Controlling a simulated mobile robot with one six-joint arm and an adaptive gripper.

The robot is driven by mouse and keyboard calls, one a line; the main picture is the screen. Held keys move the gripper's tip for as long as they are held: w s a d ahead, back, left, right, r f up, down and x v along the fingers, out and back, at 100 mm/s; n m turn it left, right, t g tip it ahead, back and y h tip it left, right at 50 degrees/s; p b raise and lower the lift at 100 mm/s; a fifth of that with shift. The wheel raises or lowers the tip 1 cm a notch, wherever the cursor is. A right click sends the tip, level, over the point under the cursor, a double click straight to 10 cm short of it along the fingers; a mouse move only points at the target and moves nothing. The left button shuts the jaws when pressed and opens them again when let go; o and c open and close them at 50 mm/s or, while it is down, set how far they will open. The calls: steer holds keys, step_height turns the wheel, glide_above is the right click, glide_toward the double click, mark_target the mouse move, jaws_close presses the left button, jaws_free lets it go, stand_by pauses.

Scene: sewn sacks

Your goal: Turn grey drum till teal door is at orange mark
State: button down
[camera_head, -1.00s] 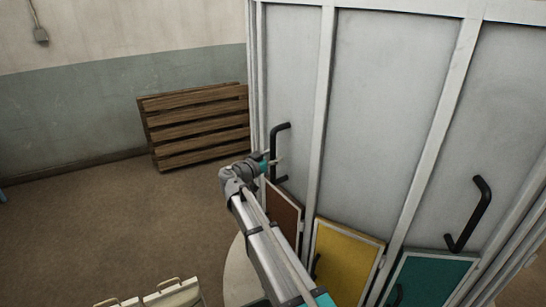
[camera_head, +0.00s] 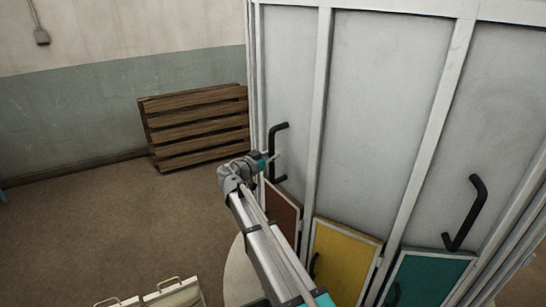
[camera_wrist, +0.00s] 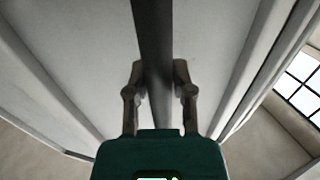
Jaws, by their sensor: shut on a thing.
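The grey drum (camera_head: 385,95) fills the right half of the head view, with flat panels and pale upright ribs. The teal door (camera_head: 430,283) is low on it at the bottom right, right of a yellow door (camera_head: 344,262) and a brown door (camera_head: 283,215). My gripper (camera_head: 272,160) is at the black handle (camera_head: 279,128) on the drum's left panel. In the wrist view, my gripper's fingers (camera_wrist: 160,85) stand on either side of the black handle bar (camera_wrist: 154,35), shut on it. I see no orange mark in these frames.
A second black handle (camera_head: 470,212) sticks out from the drum's right panel. A wooden slatted pallet (camera_head: 198,127) leans by the wall behind. Pale cases with handles (camera_head: 165,296) lie at the bottom left. The brown floor (camera_head: 90,230) on the left is clear.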

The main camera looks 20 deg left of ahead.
mark_target(265, 135)
steer(key=c, duration=1.1)
jaws_free()
steer(key=w+a, duration=0.2)
steer(key=a, duration=0.1)
steer(key=w+a, duration=0.5)
steer(key=a, duration=0.1)
steer(key=shift+w+a+r, duration=0.2)
steer(key=shift+w+a, duration=0.35)
steer(key=shift+a, duration=0.05)
jaws_close()
steer(key=shift+w+a+f, duration=0.25)
steer(key=shift+w+f, duration=0.1)
steer(key=shift+f, duration=0.4)
steer(key=shift+s, duration=0.1)
steer(key=shift+o, duration=1.9)
jaws_free()
steer(key=shift+s+d, duration=0.1)
steer(key=shift+d, duration=0.25)
steer(key=shift+o, duration=1)
steer(key=shift+d+r, duration=0.2)
steer(key=shift+o, duration=0.2)
steer(key=shift+s+r, duration=0.25)
steer(key=shift+a, duration=0.15)
